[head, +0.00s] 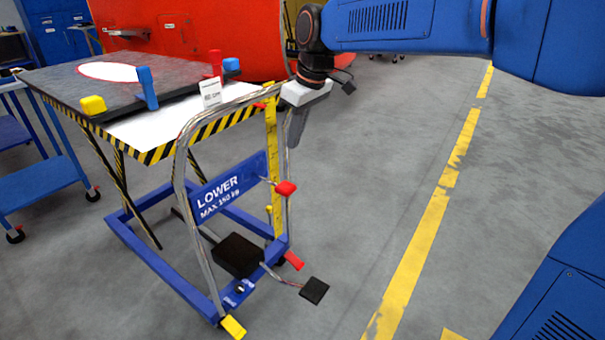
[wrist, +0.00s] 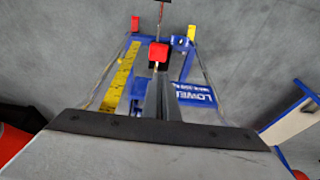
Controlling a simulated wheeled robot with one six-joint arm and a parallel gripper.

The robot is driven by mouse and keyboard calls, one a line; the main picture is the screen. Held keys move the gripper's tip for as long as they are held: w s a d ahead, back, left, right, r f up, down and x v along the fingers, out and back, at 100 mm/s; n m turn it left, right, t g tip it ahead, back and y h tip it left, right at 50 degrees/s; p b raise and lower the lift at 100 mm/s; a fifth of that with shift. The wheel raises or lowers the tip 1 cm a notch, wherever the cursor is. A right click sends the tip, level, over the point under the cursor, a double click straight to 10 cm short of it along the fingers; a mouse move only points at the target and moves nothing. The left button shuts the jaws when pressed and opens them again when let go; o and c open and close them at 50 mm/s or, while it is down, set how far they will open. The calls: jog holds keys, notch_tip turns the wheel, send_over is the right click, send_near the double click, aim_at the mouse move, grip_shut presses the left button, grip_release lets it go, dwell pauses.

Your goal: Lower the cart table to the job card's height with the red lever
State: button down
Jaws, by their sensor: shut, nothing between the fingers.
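The cart table (head: 160,128) has a black-and-yellow striped edge, a blue wheeled base and a chrome handle (head: 183,185). A red knob (head: 286,187), apparently the lever's end, sticks out right of the blue LOWER sign (head: 220,193); the knob also shows in the wrist view (wrist: 158,52). My gripper (head: 297,140) is shut and empty, pointing down beside the handle's right post, above the red knob and apart from it in the head view. In the wrist view the fingers (wrist: 156,82) point toward the knob. The white job card (head: 210,93) stands on the table; its writing is too small to read.
A yellow scale (head: 271,150) stands upright by the handle, with a small red mark (head: 258,105) near its top. The floor to the right is clear.

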jog(key=shift+w, duration=0.15)
send_over(285, 187)
jog(key=f, duration=1.1)
jog(key=shift+s+d+f, duration=0.25)
jog(key=shift+d+f, duration=0.1)
jog(key=shift+d, duration=0.05)
jog(key=shift+f, duration=0.95)
